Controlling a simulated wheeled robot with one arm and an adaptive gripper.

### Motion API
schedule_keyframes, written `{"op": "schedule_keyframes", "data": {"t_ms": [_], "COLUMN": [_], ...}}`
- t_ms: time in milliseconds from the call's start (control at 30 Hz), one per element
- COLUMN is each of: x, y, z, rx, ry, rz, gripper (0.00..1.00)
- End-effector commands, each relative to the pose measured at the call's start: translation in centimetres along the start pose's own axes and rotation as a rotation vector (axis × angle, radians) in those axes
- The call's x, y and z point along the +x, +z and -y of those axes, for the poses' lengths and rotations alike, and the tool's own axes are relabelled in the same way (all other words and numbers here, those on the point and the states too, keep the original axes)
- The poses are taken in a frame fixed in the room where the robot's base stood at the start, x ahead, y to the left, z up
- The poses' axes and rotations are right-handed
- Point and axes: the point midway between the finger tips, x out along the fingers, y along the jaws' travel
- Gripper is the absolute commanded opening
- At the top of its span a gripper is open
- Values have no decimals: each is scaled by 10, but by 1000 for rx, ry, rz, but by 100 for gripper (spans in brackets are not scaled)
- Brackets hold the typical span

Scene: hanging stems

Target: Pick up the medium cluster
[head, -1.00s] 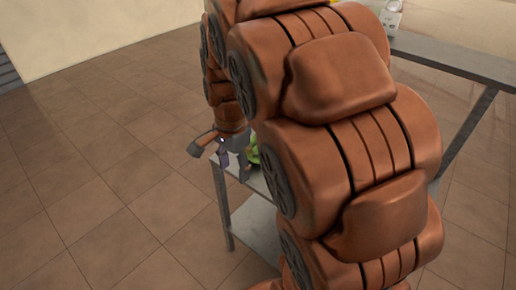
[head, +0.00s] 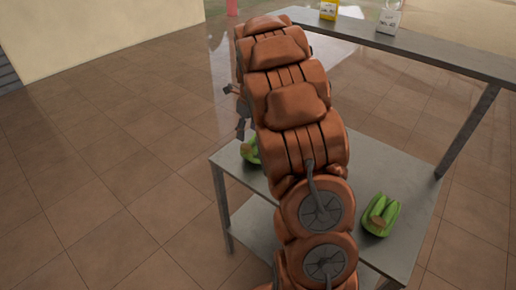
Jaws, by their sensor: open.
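A green cluster (head: 250,151) lies near the left edge of the grey table, partly hidden behind my arm. A second green cluster (head: 381,215) with a brownish end lies on the right part of the table, clear of my arm. I cannot tell which of them is the medium one. My gripper (head: 241,129) is mostly hidden behind my arm. Its dark fingers show just above and left of the left cluster, apart from it as far as I can see. It is open, with nothing seen in it.
The grey table (head: 405,180) has a lower shelf (head: 255,226) and bare top around the right cluster. A raised grey shelf (head: 440,58) runs across the back, carrying a yellow container (head: 329,10) and a grey-white one (head: 388,18). Open tiled floor lies left.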

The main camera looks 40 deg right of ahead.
Motion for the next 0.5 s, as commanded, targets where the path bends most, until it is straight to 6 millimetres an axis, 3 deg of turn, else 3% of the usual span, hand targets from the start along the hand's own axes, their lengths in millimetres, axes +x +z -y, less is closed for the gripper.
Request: {"op": "schedule_keyframes", "data": {"t_ms": [500], "x": [34], "y": [2], "z": [5], "rx": [36], "ry": [0], "rz": [3], "gripper": [60]}}
